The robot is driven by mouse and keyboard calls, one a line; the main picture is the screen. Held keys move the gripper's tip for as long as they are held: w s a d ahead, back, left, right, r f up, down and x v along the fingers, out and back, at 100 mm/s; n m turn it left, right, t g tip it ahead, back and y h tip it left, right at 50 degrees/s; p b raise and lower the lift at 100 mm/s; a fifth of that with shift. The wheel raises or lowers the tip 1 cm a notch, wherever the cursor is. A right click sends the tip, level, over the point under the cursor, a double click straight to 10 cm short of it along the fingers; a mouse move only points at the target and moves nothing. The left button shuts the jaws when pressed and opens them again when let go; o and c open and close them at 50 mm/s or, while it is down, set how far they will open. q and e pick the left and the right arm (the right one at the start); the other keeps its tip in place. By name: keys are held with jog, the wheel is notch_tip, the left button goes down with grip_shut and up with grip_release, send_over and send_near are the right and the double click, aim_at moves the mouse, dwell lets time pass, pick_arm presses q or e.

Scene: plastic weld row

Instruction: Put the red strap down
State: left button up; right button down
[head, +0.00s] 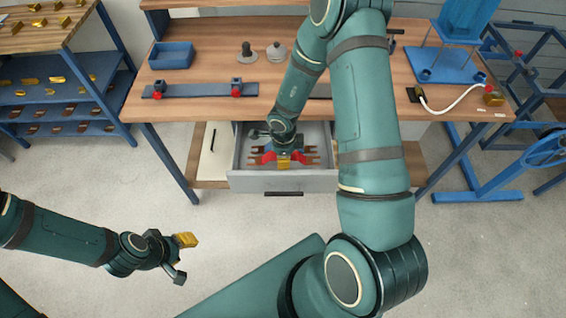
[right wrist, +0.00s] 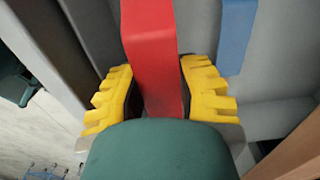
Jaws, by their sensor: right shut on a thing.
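The red strap (right wrist: 150,45) is between the yellow-padded fingers of my right gripper (right wrist: 158,95) in the right wrist view. My right gripper (head: 284,161) is shut on it, inside or just above the open drawer (head: 283,181) of the workbench. In the head view only bits of the red strap (head: 268,157) show beside the gripper; the arm hides the rest. I cannot tell whether the strap touches the drawer floor. My left gripper (head: 184,258) is open and empty, over the floor at lower left.
A blue strap-like piece (right wrist: 237,35) lies beside the red one. Brown pieces (head: 311,155) show in the drawer. The bench top (head: 205,115) carries a blue bin (head: 171,55) and a dark rail (head: 200,90). A blue-framed shelf (head: 60,80) stands left; the floor in front is clear.

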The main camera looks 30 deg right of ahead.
jog(key=shift+f+b, duration=0.9)
jog(key=shift+f, duration=2.05)
jog(key=shift+f, duration=0.2)
jog(key=c, duration=0.7)
grip_release()
jog(key=shift+c, duration=0.2)
notch_tip(320, 180, up, 12)
jog(key=p, duration=0.4)
jog(key=shift+r, duration=0.2)
jog(key=shift+s, duration=0.1)
